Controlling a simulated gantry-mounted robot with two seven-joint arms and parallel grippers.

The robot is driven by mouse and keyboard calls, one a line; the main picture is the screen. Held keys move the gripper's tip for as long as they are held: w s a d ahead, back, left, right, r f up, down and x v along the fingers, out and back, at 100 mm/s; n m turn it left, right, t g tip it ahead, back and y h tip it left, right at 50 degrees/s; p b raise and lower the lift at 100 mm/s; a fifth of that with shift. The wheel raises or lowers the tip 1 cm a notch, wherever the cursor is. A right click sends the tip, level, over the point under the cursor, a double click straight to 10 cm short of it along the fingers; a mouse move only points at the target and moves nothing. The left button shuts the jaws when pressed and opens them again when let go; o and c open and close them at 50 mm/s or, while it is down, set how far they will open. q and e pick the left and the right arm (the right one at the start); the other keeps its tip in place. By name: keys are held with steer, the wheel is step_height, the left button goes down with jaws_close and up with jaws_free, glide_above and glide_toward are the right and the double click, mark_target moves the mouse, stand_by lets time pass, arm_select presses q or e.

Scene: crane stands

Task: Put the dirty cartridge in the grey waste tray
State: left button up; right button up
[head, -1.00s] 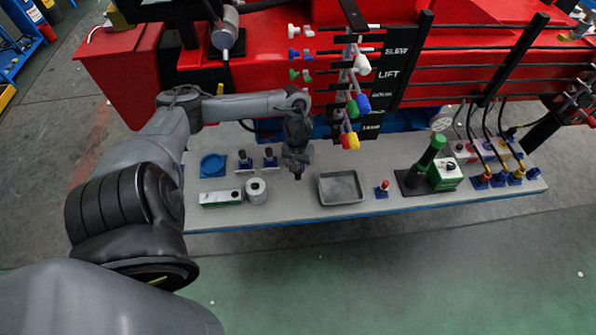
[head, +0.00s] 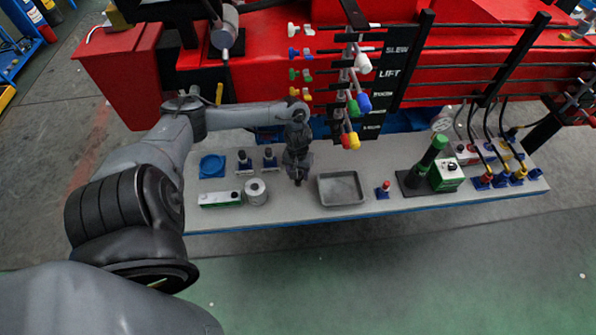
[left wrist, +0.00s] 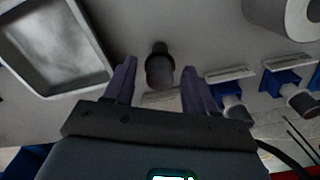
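A dark cylinder, apparently the dirty cartridge (left wrist: 159,68), shows between the fingers of my left gripper (left wrist: 158,88) in the left wrist view. The fingers are apart, with a gap on each side of the cylinder. In the head view my left gripper (head: 298,180) points down, low over the bench, just left of the grey waste tray (head: 342,203); it hides the cartridge there. The tray is shallow and empty, and also shows at upper left in the left wrist view (left wrist: 103,45). My right gripper is not in view.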

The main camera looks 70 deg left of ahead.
arm_select(q)
step_height(320, 180, up, 12)
steer(key=f+p, duration=0.1)
steer(key=p, duration=0.2)
steer(key=w+d+f+m+t, duration=0.1)
steer(key=d+f+m+t, duration=0.15)
steer(key=d, duration=0.55)
steer(key=w+d+f+m+t+h, duration=0.15)
steer(key=d+m, duration=0.25)
steer(key=d, duration=0.5)
steer(key=w+d+f+m+t, duration=0.1)
steer(key=w+d+f+m, duration=0.15)
steer(key=d, duration=0.55)
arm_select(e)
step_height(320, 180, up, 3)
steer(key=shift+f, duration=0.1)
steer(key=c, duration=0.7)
arm_select(q)
steer(key=s+d+r+m, duration=0.1)
steer(key=s+d+r, duration=0.2)
steer(key=s, duration=0.3)
steer(key=s+d+r+m+g+y, duration=0.1)
steer(key=s+d+r+m, duration=0.1)
steer(key=s+d+r, duration=0.2)
steer(key=shift+s+r, duration=0.75)
steer(key=shift+s, duration=0.4)
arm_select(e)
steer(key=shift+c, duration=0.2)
